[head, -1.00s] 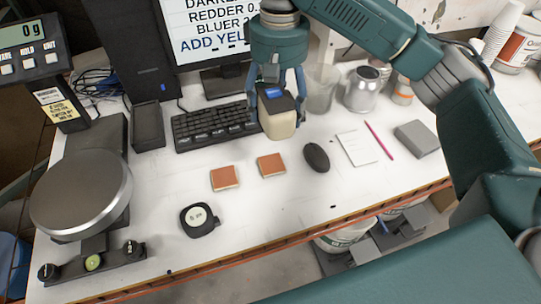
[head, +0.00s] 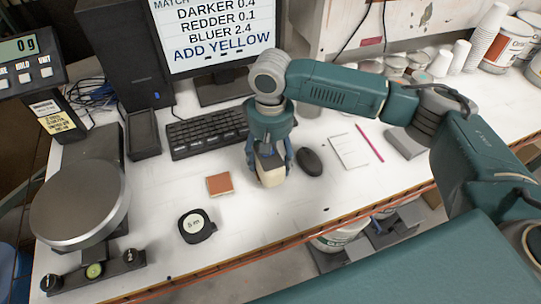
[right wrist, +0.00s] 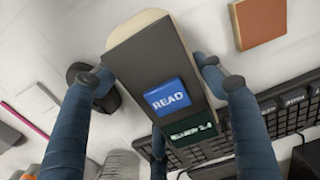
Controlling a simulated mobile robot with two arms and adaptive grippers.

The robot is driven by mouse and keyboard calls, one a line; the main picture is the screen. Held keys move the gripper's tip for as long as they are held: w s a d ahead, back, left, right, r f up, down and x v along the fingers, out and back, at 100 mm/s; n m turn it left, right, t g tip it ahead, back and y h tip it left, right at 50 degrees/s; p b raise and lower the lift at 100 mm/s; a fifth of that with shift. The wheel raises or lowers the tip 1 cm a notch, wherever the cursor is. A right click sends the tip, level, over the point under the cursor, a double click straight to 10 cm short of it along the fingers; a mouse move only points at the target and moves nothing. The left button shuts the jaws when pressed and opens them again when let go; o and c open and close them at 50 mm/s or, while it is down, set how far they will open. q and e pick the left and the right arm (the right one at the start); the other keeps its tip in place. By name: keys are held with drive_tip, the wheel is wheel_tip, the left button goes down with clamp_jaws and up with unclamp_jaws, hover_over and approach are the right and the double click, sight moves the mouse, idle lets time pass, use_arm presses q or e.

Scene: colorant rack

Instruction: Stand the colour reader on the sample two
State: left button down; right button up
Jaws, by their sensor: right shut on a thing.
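The colour reader (head: 271,172), a cream body with a dark face, is upright in my right gripper (head: 269,163), whose fingers are shut on its sides. In the right wrist view the reader (right wrist: 155,70) shows its blue READ button and a small green display. One square orange-brown sample (head: 219,184) lies on the table left of the reader; it also shows in the right wrist view (right wrist: 259,20). The other sample is hidden at the reader's place. I cannot tell whether the reader touches it. My left gripper is not in view.
A black mouse (head: 309,162) is close right of the reader, and a keyboard (head: 205,133) is behind it. A scale (head: 78,205) stands at left. A notepad (head: 349,150) and pink pencil (head: 369,143) lie at right.

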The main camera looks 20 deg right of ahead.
drive_tip(key=shift+w, duration=0.1)
drive_tip(key=o, duration=1.8)
drive_tip(key=shift+f, duration=0.1)
drive_tip(key=shift+c, duration=0.2)
drive_tip(key=shift+r, duration=0.25)
wheel_tip(320, 180, up, 12)
drive_tip(key=b, duration=0.2)
drive_tip(key=shift+f+b, duration=0.1)
drive_tip(key=shift+b, duration=0.3)
